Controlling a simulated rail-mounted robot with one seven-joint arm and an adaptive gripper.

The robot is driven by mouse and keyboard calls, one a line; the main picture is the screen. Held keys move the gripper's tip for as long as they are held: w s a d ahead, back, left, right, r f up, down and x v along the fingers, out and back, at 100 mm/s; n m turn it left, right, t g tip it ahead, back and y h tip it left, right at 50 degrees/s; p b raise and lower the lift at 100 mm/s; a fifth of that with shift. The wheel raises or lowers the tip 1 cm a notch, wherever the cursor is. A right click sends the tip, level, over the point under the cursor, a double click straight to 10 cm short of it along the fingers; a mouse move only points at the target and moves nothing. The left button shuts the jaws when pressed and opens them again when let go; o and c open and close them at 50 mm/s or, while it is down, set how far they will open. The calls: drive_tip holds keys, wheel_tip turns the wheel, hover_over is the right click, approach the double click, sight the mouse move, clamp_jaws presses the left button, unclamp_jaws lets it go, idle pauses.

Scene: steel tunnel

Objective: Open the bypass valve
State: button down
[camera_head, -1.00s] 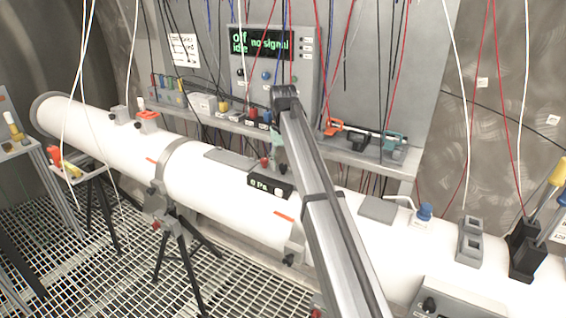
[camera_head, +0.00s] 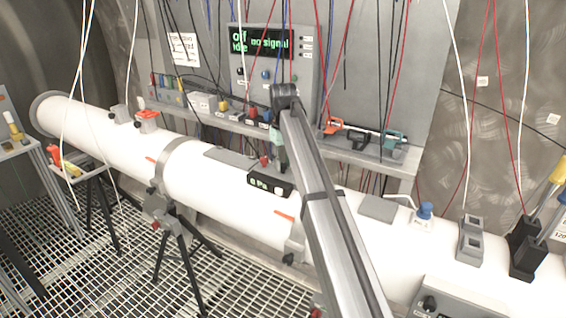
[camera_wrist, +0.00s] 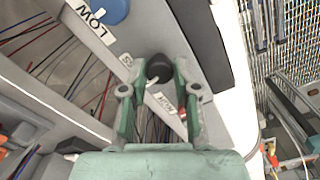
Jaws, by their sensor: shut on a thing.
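My gripper (camera_wrist: 158,95) has green fingers, shut around a small dark round knob (camera_wrist: 158,66) in the wrist view. Which valve this knob belongs to I cannot tell for sure. One label beside the fingers is partly covered and ends in "S"; another label (camera_wrist: 167,104) lies between the fingers and is hard to read. A blue knob (camera_wrist: 112,8) labelled "LOW" is at the upper left. In the head view my gripper (camera_head: 279,150) points down, partly behind my arm, close to the white pipe (camera_head: 215,195) and its black "0 Pa" display (camera_head: 262,182).
A shelf (camera_head: 385,155) with tools and coloured plugs runs behind the pipe. A wall panel (camera_head: 300,75) reads "off", "idle", "no signal". Many wires hang down around my arm. Tripods (camera_head: 165,215) stand on the grated floor at left.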

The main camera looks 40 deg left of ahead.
sight(283, 164)
drive_tip(key=n, duration=0.7)
drive_tip(key=shift+b, duration=0.35)
drive_tip(key=n, duration=0.4)
drive_tip(key=shift+n, duration=1.9)
drive_tip(key=c, duration=0.9)
unclamp_jaws()
drive_tip(key=shift+o, duration=0.2)
wheel_tip(283, 164, up, 12)
